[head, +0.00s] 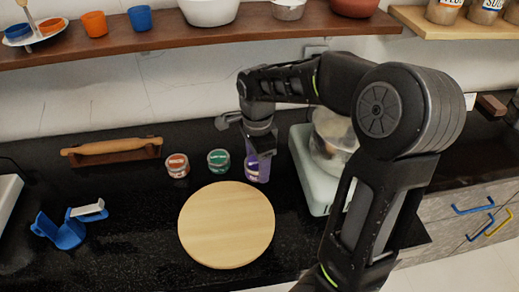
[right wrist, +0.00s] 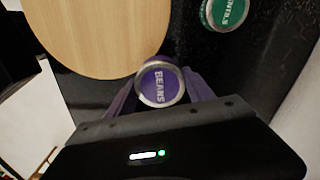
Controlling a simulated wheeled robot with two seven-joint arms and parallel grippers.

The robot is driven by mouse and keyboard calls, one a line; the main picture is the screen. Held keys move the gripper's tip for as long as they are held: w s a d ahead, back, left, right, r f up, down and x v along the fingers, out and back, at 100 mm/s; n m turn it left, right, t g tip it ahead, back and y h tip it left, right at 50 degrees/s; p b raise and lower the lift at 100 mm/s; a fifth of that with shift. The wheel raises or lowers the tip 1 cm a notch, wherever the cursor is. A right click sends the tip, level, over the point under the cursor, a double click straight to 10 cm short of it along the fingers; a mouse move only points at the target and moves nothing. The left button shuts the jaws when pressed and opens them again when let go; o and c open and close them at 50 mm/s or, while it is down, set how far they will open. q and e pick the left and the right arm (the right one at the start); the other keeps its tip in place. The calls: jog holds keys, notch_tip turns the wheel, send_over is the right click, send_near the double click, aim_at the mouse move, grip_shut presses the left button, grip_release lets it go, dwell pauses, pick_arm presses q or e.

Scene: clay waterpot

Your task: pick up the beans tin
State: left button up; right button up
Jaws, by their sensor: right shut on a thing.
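The beans tin (head: 257,168) is purple and stands upright on the black counter, just behind the round wooden board. In the right wrist view its silver-rimmed lid (right wrist: 160,84) reads "BEANS". My right gripper (head: 258,156) reaches down on it from above. In the right wrist view the right gripper's fingers (right wrist: 161,92) lie on both sides of the tin and are shut on it. I cannot tell any gap between the tin and the counter. My left gripper is not in view.
A green tin (head: 218,160) and a red tin (head: 177,165) stand left of the beans tin. The round wooden board (head: 227,225) lies in front. A pale green scale (head: 312,170) stands close on the right. A rolling pin (head: 112,147) lies at the left.

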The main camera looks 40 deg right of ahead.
jog(key=s+a+b, duration=0.1)
jog(key=s+a, duration=0.4)
jog(key=s, duration=0.1)
jog(key=shift+s+a, duration=0.1)
jog(key=shift+a, duration=0.3)
dwell(0.3)
